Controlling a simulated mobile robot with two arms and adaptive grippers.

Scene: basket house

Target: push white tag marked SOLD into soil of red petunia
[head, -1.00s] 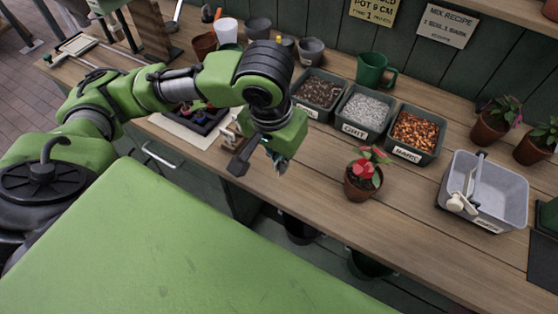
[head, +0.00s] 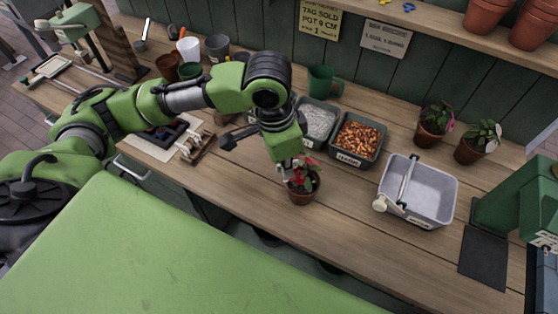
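The red petunia (head: 303,168) grows in a small terracotta pot (head: 303,194) on the wooden bench, with red blooms and green leaves. My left gripper (head: 288,172) points down right at the petunia's left side, overlapping its leaves and the pot rim in the head view. Its fingers are small and partly lost against the plant, so I cannot tell how far apart they are. I cannot make out the white SOLD tag; a tag in the fingers would be too small or hidden here. My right gripper is not in view.
Bins of white grit (head: 319,122) and orange bark (head: 357,138) stand behind the petunia. A grey tub (head: 418,190) stands to the right, with two potted plants behind it. A small wooden rack (head: 197,146) is to the left. The bench in front of the tub is clear.

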